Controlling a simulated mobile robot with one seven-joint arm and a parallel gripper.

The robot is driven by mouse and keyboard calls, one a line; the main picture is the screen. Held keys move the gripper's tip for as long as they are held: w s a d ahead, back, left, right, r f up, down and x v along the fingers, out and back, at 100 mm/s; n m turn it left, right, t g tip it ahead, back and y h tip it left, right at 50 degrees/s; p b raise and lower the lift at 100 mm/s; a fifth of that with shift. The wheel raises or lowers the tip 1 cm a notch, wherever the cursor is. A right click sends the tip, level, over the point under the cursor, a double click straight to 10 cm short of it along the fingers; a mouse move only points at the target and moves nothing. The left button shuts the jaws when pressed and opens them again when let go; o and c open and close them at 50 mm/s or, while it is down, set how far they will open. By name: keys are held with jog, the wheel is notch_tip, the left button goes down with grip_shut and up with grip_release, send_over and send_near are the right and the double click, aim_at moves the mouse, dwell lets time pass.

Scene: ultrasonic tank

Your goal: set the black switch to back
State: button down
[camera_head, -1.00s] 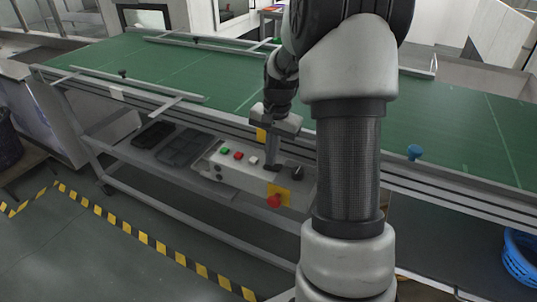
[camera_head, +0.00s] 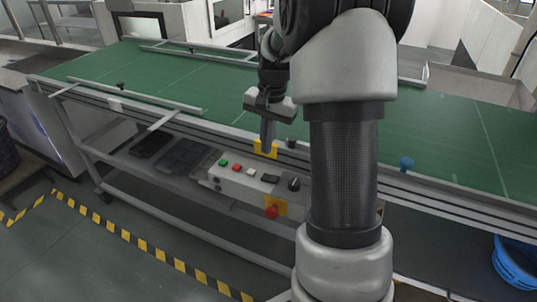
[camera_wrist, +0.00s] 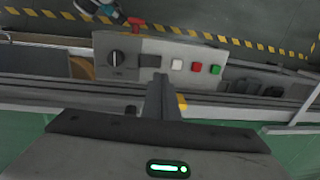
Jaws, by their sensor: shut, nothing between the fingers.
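The control panel (camera_head: 235,181) is a light grey box under the front edge of the green conveyor. A flat black rocker switch (camera_head: 270,178) sits on its top, between a white button (camera_head: 251,171) and a black rotary knob (camera_head: 294,184). In the wrist view the black switch (camera_wrist: 150,61) lies just beyond my fingertips, with the knob (camera_wrist: 118,58) to its left. Which way the switch is tilted cannot be told. My gripper (camera_head: 267,150) is shut and empty, pointing down, above and apart from the panel. It also shows in the wrist view (camera_wrist: 162,78).
Green (camera_head: 222,162) and red (camera_head: 236,167) buttons sit left of the white one. A red emergency stop (camera_head: 272,212) on a yellow plate is on the panel's front. The conveyor rail (camera_head: 215,127) runs close behind the panel. Black trays (camera_head: 182,156) lie to its left.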

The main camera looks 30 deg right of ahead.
jog(key=r, duration=0.5)
jog(key=shift+w+a+p, duration=0.2)
jog(key=shift+w+p, duration=0.1)
jog(key=shift+r, duration=0.1)
jog(key=s+a+r+n+t+p, duration=0.2)
jog(key=s+a+r+n+p, duration=0.2)
jog(key=s+a+r, duration=0.35)
jog(key=s+a+r+n+t+p, duration=0.1)
jog(key=s+a+r+n+p, duration=0.3)
jog(key=s+r, duration=0.55)
jog(key=s+a+r+n+t+p, duration=0.1)
jog(key=s+a+r+n+p, duration=0.1)
jog(key=s, duration=0.4)
jog(key=shift+s+a+t+h+p, duration=0.35)
jog(key=shift+a+t+p, duration=0.1)
jog(key=shift+a, duration=0.25)
